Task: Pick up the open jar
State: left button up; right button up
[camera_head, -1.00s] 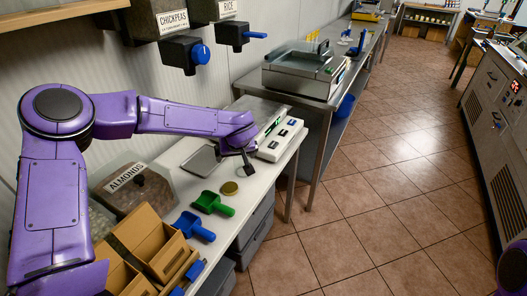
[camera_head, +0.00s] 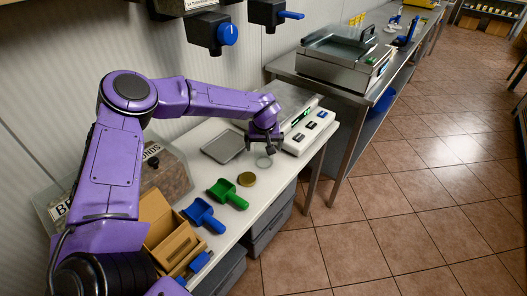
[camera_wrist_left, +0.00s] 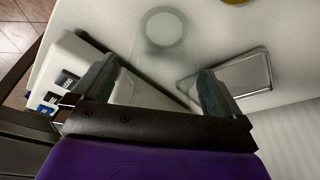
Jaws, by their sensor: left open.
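The open jar (camera_head: 264,161) is clear glass and stands on the white counter (camera_head: 262,205), in front of the scale. In the left wrist view its round rim (camera_wrist_left: 165,28) shows beyond the fingers, and its clear body is hard to make out. A round gold lid (camera_head: 247,179) lies on the counter beside the jar. My left gripper (camera_head: 264,148) is just behind and above the jar in the head view. In the left wrist view its two grey fingers (camera_wrist_left: 157,84) are spread apart, with nothing visibly gripped. My right gripper is not in view.
A green scoop (camera_head: 228,193), a blue scoop (camera_head: 204,214) and cardboard boxes (camera_head: 158,212) lie nearer. Dispensers (camera_head: 216,31) hang above. The counter edge is close on the jar's right.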

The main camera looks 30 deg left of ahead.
pick_arm(q)
jog(key=shift+a+f, duration=0.1)
jog(key=shift+f, duration=0.05)
jog(key=c, duration=1.2)
jog(key=shift+o, duration=0.2)
